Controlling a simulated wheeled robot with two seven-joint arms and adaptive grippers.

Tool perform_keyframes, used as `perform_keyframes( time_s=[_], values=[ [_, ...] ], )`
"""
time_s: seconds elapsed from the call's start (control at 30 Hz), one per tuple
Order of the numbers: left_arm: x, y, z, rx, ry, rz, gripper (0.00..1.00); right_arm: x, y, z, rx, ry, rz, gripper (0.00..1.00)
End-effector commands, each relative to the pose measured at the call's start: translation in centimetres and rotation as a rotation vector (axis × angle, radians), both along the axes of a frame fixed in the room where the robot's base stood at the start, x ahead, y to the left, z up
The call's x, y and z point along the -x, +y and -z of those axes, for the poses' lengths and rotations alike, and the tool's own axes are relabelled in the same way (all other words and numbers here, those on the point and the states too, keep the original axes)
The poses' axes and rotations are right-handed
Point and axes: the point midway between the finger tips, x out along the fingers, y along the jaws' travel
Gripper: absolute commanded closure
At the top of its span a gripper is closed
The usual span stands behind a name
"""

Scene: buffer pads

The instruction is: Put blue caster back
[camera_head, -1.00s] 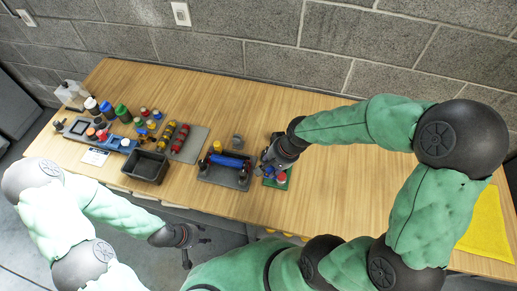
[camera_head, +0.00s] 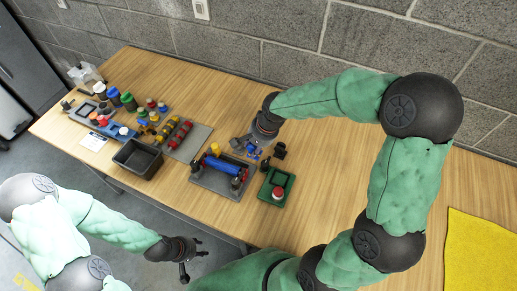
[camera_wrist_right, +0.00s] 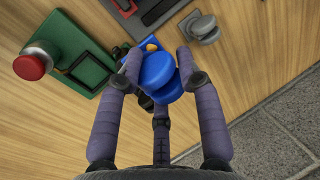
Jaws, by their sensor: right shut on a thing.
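My right gripper (camera_wrist_right: 158,68) is shut on the blue caster (camera_wrist_right: 158,72), whose rounded blue wheels show between the fingers in the right wrist view. In the head view the right gripper (camera_head: 260,150) is just behind the dark tray, with bits of blue (camera_head: 253,152) between its fingers. A green tray (camera_head: 264,192) stands to its lower right; it also shows in the wrist view (camera_wrist_right: 82,88) with an empty recess. A grey caster (camera_wrist_right: 200,27) stands on the wood beyond the held caster. My left gripper (camera_head: 192,262) is open and empty off the table's front edge.
A red-topped knob (camera_head: 278,192) stands on the green tray. The dark tray (camera_head: 205,183) holds a blue roller (camera_head: 222,166). A black bin (camera_head: 138,160), a tray of rollers (camera_head: 195,143) and several bottles stand left.

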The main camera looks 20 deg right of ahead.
Motion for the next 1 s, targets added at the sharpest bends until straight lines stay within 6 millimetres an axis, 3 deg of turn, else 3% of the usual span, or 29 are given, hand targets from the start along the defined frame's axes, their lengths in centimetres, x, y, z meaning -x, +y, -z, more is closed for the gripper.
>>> perform_keyframes(
  time_s=[0.07, 0.33, 0.63, 0.87, 1.0],
  values=[
    [0.0, 0.0, 0.7, 0.0, 0.0, 0.0, 0.6, -1.5, -1.2, 1.1, 0.001, 0.0, 0.004, 1.0],
    [0.0, 0.0, 2.2, 0.0, 0.001, 0.0, 0.6, -4.0, -3.1, 5.1, 0.001, 0.0, 0.001, 1.0],
    [0.0, 0.0, 2.8, 0.0, 0.001, 0.0, 0.6, -5.1, -3.9, 6.5, 0.0, 0.0, 0.0, 1.0],
    [0.0, 0.0, 4.6, 0.0, 0.001, 0.0, 0.6, -5.2, -4.0, 9.7, 0.0, 0.0, -0.001, 1.0],
    [0.0, 0.0, 4.5, 0.0, 0.001, 0.0, 0.6, -5.3, -4.1, 9.7, 0.001, -0.002, 0.0, 1.0]
  ],
)
